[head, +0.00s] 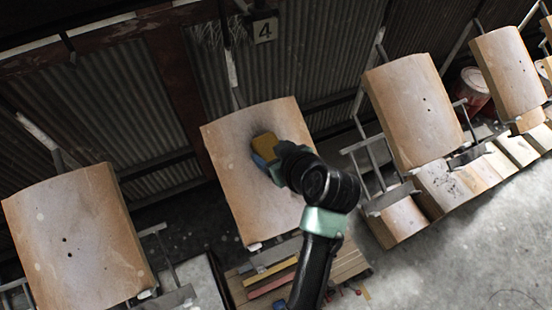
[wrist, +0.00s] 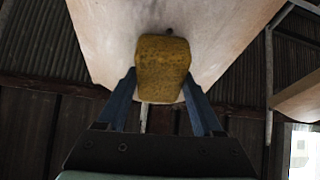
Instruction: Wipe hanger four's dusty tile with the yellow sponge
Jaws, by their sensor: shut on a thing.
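Hanger four's tile (head: 239,190) hangs tilted below the plate marked 4 (head: 265,30) in the head view. It is a tan curved panel with a darker grey, dusty-looking patch around the sponge. The yellow sponge (head: 264,143) is at the tile's upper middle and appears to be against its face. My gripper (head: 268,158) is shut on the sponge. In the wrist view, the blue fingers (wrist: 165,100) flank the yellow sponge (wrist: 163,68), with the tile's pale face (wrist: 215,35) behind it. The tile surface under the sponge is hidden, and my arm covers part of the tile's right side.
Another tile (head: 75,240) hangs at the left, and one (head: 412,110) hangs to the right, with a further one (head: 507,78) beyond. Metal hanger frames stand between them. A wooden pallet with coloured strips (head: 270,278) lies below. Grey floor (head: 450,260) is open at the lower right.

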